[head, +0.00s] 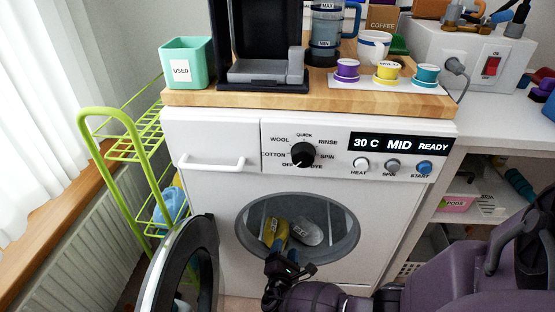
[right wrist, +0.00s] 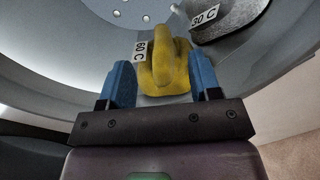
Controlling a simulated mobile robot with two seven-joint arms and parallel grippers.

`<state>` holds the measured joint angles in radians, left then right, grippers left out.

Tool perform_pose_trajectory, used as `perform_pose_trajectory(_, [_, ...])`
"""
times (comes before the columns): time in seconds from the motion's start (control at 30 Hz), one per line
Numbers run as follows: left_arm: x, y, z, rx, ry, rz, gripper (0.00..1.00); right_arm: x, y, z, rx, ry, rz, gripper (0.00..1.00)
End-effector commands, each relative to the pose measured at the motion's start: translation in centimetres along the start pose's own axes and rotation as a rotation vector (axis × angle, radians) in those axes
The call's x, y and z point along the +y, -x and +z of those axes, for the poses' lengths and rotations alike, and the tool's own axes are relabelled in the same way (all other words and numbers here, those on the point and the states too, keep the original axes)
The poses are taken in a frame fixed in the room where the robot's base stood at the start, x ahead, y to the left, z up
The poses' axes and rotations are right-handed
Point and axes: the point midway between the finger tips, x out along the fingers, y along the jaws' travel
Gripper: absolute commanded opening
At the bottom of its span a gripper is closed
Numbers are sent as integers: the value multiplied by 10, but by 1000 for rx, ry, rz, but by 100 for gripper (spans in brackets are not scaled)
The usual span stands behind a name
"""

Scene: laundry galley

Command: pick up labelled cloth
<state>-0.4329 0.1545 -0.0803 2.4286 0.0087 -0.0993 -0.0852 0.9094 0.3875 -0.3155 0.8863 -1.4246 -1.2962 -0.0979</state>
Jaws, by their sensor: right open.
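A yellow cloth (head: 272,230) with a white label lies inside the drum of the washing machine (head: 210,140). In the right wrist view the yellow cloth (right wrist: 172,70) shows a label that reads 60 C. A grey cloth (head: 308,232) lies to its right in the drum; in the right wrist view the grey cloth (right wrist: 230,20) has a label that reads 30 C. My right gripper (right wrist: 163,78) is open at the drum mouth, its blue fingers on either side of the yellow cloth. It also shows in the head view (head: 283,254). My left gripper is out of view.
The round machine door (head: 207,262) stands open to the left. The drum rim (head: 352,212) surrounds the opening. A green wire rack (head: 150,200) stands at the left. The wooden counter (head: 300,97) above carries a green bin (head: 190,50), a coffee machine and several pods.

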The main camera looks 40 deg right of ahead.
Motion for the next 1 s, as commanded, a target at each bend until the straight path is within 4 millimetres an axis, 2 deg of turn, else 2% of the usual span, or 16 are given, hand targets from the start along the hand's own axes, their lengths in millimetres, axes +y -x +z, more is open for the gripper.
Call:
perform_pose_trajectory(0.27, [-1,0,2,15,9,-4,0,-2,-18,-3,2,2,0,57])
perform_pose_trajectory(0.53, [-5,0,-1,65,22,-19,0,-2,-52,-6,2,2,-2,57])
perform_pose_trajectory(0.8, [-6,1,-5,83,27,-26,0,0,-58,-4,2,-1,-1,57])
perform_pose_trajectory(0.87, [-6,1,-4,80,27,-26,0,0,-58,-4,2,-1,-1,50])
perform_pose_trajectory(1.0, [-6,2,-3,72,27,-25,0,0,-58,-4,2,-1,-1,28])
